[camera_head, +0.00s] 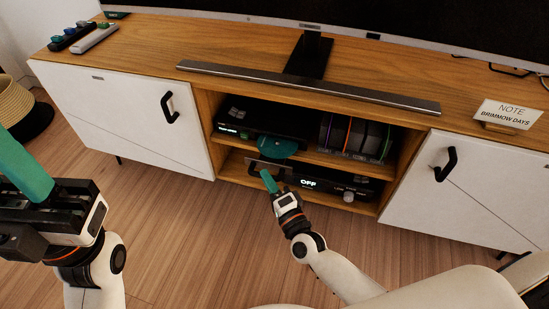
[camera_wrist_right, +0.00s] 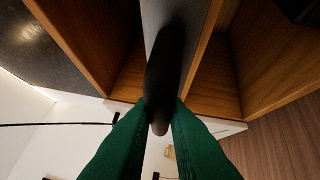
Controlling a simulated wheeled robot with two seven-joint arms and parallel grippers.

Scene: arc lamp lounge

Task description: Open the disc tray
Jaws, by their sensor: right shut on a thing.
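The lower shelf holds a black device (camera_head: 325,186) with a lit "OFF" display and a round knob. At its left end is a grey front panel (camera_head: 256,167) with a dark handle, partly hidden by my right gripper. My right gripper (camera_head: 273,165) has green fingers at this panel. In the right wrist view its fingers are shut on the dark handle (camera_wrist_right: 163,75), which stands out from the grey panel (camera_wrist_right: 181,20). Which part is the disc tray is not clear. My left gripper (camera_head: 20,168) is at the left edge, away from the cabinet; its jaw opening is not clear.
The upper shelf holds a black box (camera_head: 262,118) with green lettering and a row of upright cases (camera_head: 355,137). White doors with black handles (camera_head: 171,108) (camera_head: 445,164) flank the shelves. A soundbar (camera_head: 310,87) and a note card (camera_head: 508,113) are on top. The wooden floor in front is clear.

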